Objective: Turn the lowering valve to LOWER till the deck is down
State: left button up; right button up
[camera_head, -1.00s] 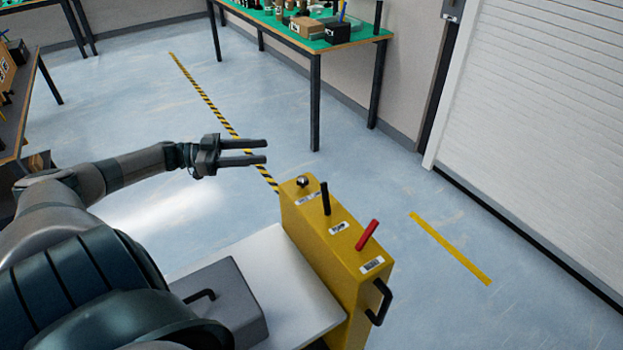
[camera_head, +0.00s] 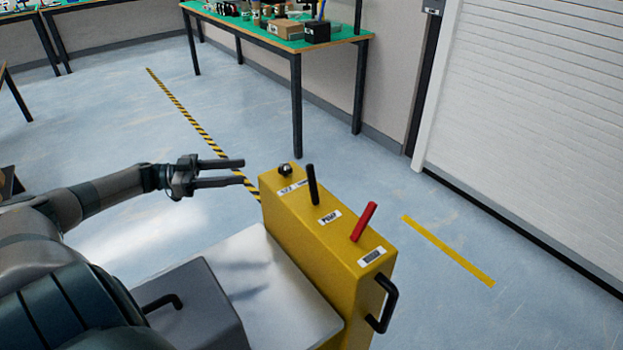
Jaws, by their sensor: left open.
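A yellow control box (camera_head: 317,258) stands upright at the edge of a white deck (camera_head: 252,283). The label by the knob is too small to read surely, so I cannot tell which control is the lowering valve. My left gripper (camera_head: 243,172) is open and empty, left of the knob and apart from it. My right gripper is not in view.
A grey case (camera_head: 197,302) with a black handle lies on the deck. A black handle (camera_head: 384,303) juts from the box's near end. A green-topped workbench (camera_head: 268,33) stands behind. Striped tape (camera_head: 190,115) and a yellow strip (camera_head: 447,250) mark the open floor.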

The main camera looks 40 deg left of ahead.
pick_arm(q)
jog(key=shift+w+d+r, duration=0.1)
jog(key=shift+d, duration=0.05)
jog(key=p, duration=0.2)
send_near(298, 176)
jog(key=w+d+r, duration=0.1)
jog(key=w+d, duration=0.1)
jog(key=w+d+r, duration=0.1)
jog(key=w+d, duration=0.1)
jog(key=w+d+r, duration=0.1)
jog(key=w+d, duration=0.1)
jog(key=shift+w+d+r, duration=0.1)
jog(key=shift+w+d, duration=0.05)
jog(key=shift+d, duration=0.05)
jog(key=shift+w+d, duration=0.4)
jog(key=shift+d, duration=0.05)
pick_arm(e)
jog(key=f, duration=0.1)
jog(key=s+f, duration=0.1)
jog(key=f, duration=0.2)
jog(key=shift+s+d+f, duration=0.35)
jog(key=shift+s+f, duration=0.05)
pick_arm(q)
jog(key=c, duration=1.1)
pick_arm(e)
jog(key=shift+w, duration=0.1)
pick_arm(q)
jog(key=shift+o, duration=0.3)
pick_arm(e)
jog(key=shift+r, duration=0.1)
